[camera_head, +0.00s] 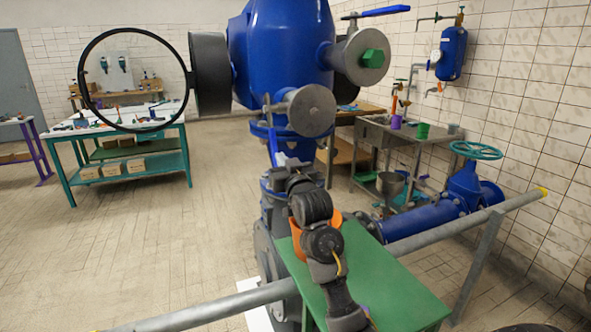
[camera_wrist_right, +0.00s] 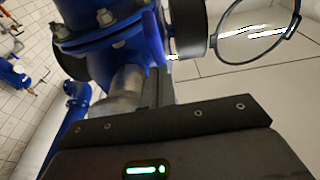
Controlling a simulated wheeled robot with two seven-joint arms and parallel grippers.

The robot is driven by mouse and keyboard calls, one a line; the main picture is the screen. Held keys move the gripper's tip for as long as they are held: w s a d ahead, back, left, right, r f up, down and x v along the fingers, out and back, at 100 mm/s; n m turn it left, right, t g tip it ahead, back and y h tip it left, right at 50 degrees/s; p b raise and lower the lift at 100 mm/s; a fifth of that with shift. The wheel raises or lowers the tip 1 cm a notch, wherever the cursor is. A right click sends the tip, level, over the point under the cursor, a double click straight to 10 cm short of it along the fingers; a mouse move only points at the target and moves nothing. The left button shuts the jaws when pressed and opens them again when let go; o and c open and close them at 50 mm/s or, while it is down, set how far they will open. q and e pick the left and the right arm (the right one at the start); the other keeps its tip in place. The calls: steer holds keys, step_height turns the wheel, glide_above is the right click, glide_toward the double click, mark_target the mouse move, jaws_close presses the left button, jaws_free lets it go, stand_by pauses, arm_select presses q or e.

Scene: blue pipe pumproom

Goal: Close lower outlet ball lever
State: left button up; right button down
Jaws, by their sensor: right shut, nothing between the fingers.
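A narrow upright blue bar (camera_head: 273,146), which looks like the lower lever, stands under the grey outlet disc (camera_head: 311,110) of the big blue pump body (camera_head: 280,50). My right gripper (camera_head: 287,163) is at the pump's lower neck, close to this bar. In the right wrist view the shut dark fingers (camera_wrist_right: 156,84) point at the pump, with a blue strip (camera_wrist_right: 158,52) just past the tips. I cannot tell whether they touch it. Nothing is held. Another blue lever (camera_head: 385,11) lies level above the upper outlet. My left gripper is out of view.
A long grey rail (camera_head: 500,212) crosses low in front. A green tabletop (camera_head: 385,295) lies under my right arm. A blue pipe with a teal handwheel (camera_head: 476,151) is at the right, and a large black ring (camera_head: 136,129) juts out left. Floor at left is clear.

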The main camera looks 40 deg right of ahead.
mark_target(275, 164)
steer(key=w+f, duration=0.2)
steer(key=shift+w+d, duration=0.3)
steer(key=shift+w, duration=0.1)
steer(key=shift+w+d+f+p, duration=0.15)
steer(key=shift+w+f+p, duration=0.1)
steer(key=shift+w, duration=0.25)
steer(key=shift+w+d+f+p, duration=0.1)
steer(key=shift+w+f+p, duration=0.1)
steer(key=shift+w, duration=0.3)
steer(key=shift+w+d+f, duration=0.1)
steer(key=shift+w+f, duration=0.05)
steer(key=shift+w, duration=0.2)
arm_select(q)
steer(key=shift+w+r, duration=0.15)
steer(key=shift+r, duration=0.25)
arm_select(e)
steer(key=shift+d+r, duration=0.1)
steer(key=shift+r, duration=0.15)
